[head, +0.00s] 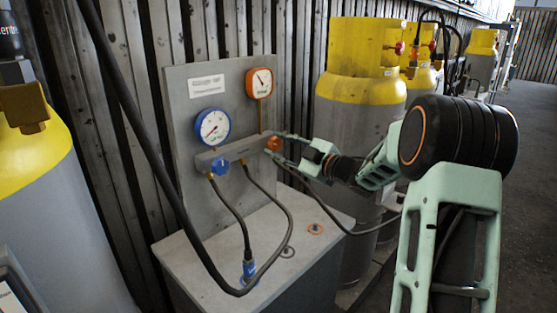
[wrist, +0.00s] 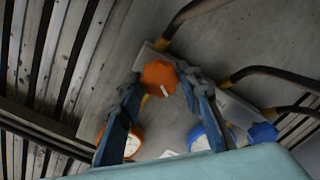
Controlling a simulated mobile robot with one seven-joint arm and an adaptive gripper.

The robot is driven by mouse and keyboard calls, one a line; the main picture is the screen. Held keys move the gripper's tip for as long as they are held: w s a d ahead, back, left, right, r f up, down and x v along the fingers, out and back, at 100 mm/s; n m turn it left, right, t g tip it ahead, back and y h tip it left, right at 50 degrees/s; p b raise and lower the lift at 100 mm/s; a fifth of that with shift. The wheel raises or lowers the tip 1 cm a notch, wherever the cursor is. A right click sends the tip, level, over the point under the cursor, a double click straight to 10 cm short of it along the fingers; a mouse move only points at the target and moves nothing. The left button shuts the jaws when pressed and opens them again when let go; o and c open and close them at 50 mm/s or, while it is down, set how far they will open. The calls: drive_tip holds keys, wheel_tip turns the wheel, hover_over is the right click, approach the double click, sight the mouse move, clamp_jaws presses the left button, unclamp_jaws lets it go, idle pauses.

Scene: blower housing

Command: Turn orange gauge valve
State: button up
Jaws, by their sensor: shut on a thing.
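The orange gauge valve (head: 273,143) is a small orange knob on the right end of the grey manifold (head: 228,153). In the wrist view the orange valve (wrist: 159,76) is a lobed knob with a pale mark, between my fingertips. My gripper (head: 290,146) reaches it from the right in the head view. In the wrist view my gripper (wrist: 160,84) has its two blue fingers on either side of the knob, shut on it. The orange gauge (head: 262,83) is above the valve on the panel; its face is partly hidden by a finger in the wrist view.
A blue gauge (head: 213,127) and blue valve (head: 220,164) are to the left on the same panel (head: 187,115). Black hoses (head: 232,213) hang from the manifold over the grey box top (head: 220,250). Yellow-topped cylinders (head: 355,90) stand close to the right and at the far left.

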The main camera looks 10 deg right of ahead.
drive_tip(key=n+b, duration=0.4)
drive_tip(key=b, duration=0.1)
drive_tip(key=n+b, duration=0.2)
drive_tip(key=b, duration=0.1)
drive_tip(key=shift+f, duration=0.35)
drive_tip(key=n+b, duration=0.1)
drive_tip(key=n, duration=0.1)
drive_tip(key=n+b, duration=0.1)
drive_tip(key=b, duration=0.1)
drive_tip(key=shift+r+n+b, duration=0.2)
drive_tip(key=shift+n+b, duration=0.1)
drive_tip(key=shift+n, duration=0.1)
drive_tip(key=shift+d+r, duration=0.1)
drive_tip(key=o, duration=1.2)
drive_tip(key=shift+c, duration=0.2)
drive_tip(key=v, duration=1.2)
